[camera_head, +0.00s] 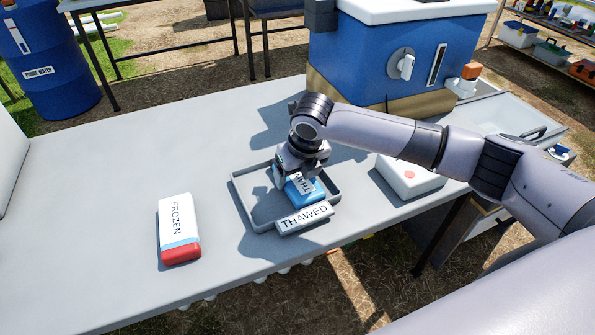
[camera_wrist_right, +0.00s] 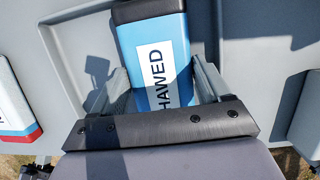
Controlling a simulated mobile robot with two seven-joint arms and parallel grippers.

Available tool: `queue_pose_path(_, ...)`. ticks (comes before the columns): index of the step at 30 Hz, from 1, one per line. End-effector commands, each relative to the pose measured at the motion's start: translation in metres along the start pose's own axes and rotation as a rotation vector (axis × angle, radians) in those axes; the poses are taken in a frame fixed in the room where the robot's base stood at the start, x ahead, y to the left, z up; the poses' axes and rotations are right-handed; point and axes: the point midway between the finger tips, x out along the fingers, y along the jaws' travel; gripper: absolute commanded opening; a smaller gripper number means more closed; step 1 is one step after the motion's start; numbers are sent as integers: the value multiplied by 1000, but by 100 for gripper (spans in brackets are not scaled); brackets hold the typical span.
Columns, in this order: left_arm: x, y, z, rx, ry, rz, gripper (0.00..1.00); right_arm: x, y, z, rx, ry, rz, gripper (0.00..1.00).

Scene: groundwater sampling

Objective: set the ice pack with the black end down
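The ice pack with the black end is light blue with a white THAWED label; its black end shows at the top of the right wrist view (camera_wrist_right: 150,12). In the head view the blue pack (camera_head: 305,193) is low inside the grey tray (camera_head: 240,196), whose front plate reads THAWED. I cannot tell whether it rests on the tray floor. My right gripper (camera_wrist_right: 160,72) has a finger close against each long side of the pack, and it hides part of the pack in the head view (camera_head: 298,175). My left gripper is out of view.
A white pack labelled FROZEN with a red end (camera_head: 178,230) lies left of the tray. A white box with an orange dot (camera_head: 408,177) is to the right. A blue cooler (camera_head: 400,55) stands behind. The table's left part (camera_head: 90,220) is clear.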

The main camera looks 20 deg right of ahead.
Motion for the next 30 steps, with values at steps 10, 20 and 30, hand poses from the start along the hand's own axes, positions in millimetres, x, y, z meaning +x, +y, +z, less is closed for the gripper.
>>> queue_pose_path(10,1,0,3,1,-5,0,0,-2,0,1,0,-1,0,100)
queue_pose_path(20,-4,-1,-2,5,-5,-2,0,-56,0,3,-1,-5,1,100)
queue_pose_path(30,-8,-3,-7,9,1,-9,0,-114,0,2,0,-2,1,100)
